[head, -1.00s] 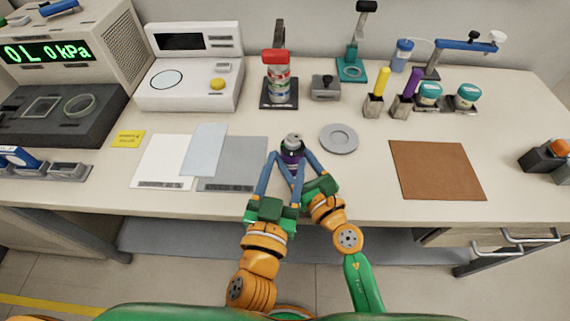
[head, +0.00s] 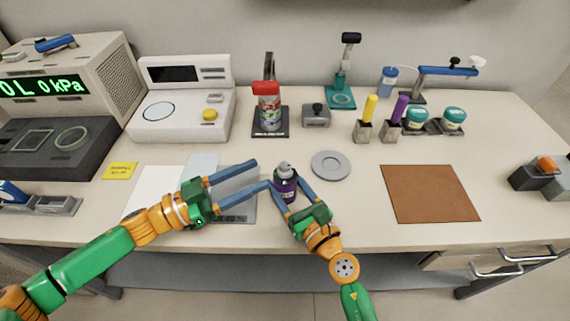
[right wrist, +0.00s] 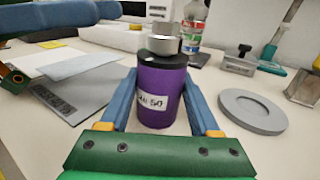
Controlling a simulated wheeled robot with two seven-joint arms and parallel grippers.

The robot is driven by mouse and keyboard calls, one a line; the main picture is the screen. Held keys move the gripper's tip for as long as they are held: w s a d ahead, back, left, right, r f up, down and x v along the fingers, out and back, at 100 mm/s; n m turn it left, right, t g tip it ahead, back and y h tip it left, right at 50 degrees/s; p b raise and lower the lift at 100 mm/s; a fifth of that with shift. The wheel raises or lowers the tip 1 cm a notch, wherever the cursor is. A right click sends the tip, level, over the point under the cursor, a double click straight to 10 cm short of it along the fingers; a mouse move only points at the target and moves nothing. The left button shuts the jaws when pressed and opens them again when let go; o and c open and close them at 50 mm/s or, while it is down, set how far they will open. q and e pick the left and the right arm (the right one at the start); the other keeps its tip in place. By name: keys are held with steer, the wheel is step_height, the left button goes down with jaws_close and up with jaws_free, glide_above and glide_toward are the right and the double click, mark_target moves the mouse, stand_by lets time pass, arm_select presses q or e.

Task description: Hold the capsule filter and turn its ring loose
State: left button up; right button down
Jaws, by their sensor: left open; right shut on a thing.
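The capsule filter (head: 285,187) is a purple cylinder with a dark top and a white label, standing upright on the bench. It also shows in the right wrist view (right wrist: 160,92). Its silver ring (head: 284,168) sits on top of the body. My right gripper (head: 290,199) is shut on the purple body, one blue finger on each side. My left gripper (head: 262,174) is open and empty, just left of the filter, its fingers pointing right. In the right wrist view a left finger shows at the upper left.
A grey round dish (head: 331,166) lies right of the filter. A brown mat (head: 430,194) lies farther right. Grey and white sheets (head: 150,193) lie under and beyond my left gripper. A red-capped can on a stand (head: 268,108) is behind. Bench between dish and mat is clear.

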mark_target(279, 168)
arm_select(q)
steer(key=a+m+g, duration=0.1)
steer(key=a+g, duration=0.1)
steer(key=a, duration=0.2)
steer(key=x, duration=1.1)
steer(key=shift+s+d+f, duration=0.3)
steer(key=shift+f, duration=0.05)
jaws_close()
